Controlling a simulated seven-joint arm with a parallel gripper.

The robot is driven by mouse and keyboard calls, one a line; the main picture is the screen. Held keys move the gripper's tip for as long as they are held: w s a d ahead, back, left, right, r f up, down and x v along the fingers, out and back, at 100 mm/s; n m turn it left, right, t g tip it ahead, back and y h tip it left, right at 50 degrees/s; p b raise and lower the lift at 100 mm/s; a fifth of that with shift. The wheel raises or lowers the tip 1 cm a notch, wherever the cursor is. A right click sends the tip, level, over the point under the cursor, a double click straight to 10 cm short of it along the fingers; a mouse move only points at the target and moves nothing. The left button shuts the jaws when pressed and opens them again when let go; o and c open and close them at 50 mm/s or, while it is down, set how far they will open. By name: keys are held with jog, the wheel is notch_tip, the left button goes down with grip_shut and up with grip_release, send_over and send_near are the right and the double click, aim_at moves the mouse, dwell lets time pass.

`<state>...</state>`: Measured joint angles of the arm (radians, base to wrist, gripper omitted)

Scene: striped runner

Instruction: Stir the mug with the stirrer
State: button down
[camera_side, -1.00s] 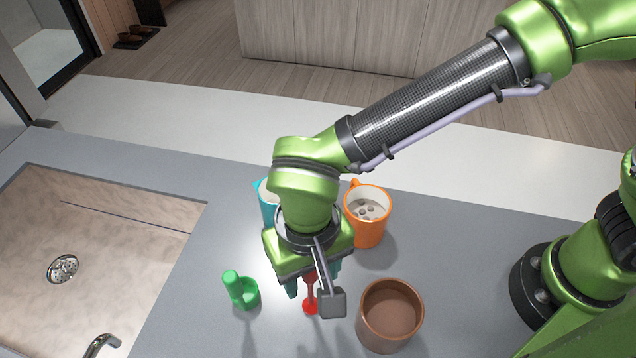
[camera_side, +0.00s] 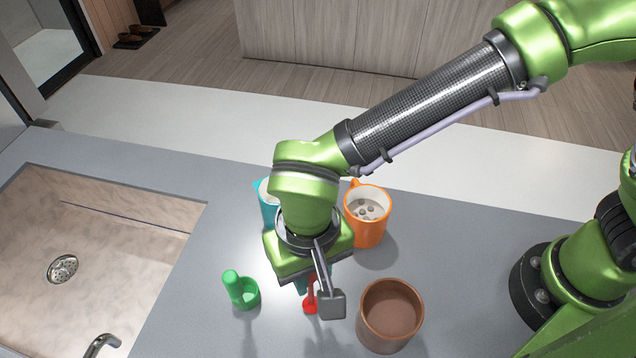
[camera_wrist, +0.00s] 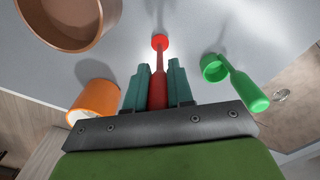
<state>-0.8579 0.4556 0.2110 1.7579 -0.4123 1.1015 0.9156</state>
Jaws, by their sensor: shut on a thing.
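The red stirrer (camera_wrist: 159,58) has a slim shaft and a round end. My gripper (camera_wrist: 156,82) is shut on it, with one teal finger on each side. In the side view the stirrer (camera_side: 310,304) shows just under my gripper (camera_side: 304,286), its round end low by the counter; its upper part is hidden. An orange mug (camera_side: 367,232) stands behind and to the right, with several pale round bits inside; it also shows in the wrist view (camera_wrist: 97,98). A teal mug (camera_side: 267,211) stands behind my gripper, mostly hidden.
A brown round container (camera_side: 391,337) stands right of my gripper. A green ladle-like item (camera_side: 243,292) is to the left, its handle tilted up. A sink (camera_side: 110,240) is at the far left. The grey counter (camera_side: 470,260) is clear right of the orange mug.

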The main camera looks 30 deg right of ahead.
notch_tip(320, 180, up, 8)
jog(key=shift+f, duration=0.15)
jog(key=w+d+r, duration=0.2)
jog(key=w+d, duration=0.1)
jog(key=d, duration=0.5)
jog(key=w+d+r, duration=0.3)
jog(key=w+d, duration=0.1)
jog(key=d, duration=0.3)
jog(key=shift+w+d+r, duration=0.2)
jog(key=shift+w+d, duration=0.05)
jog(key=shift+d, duration=0.15)
notch_tip(320, 180, down, 12)
jog(key=shift+f, duration=0.15)
jog(key=shift+w+a, duration=0.1)
dwell(0.5)
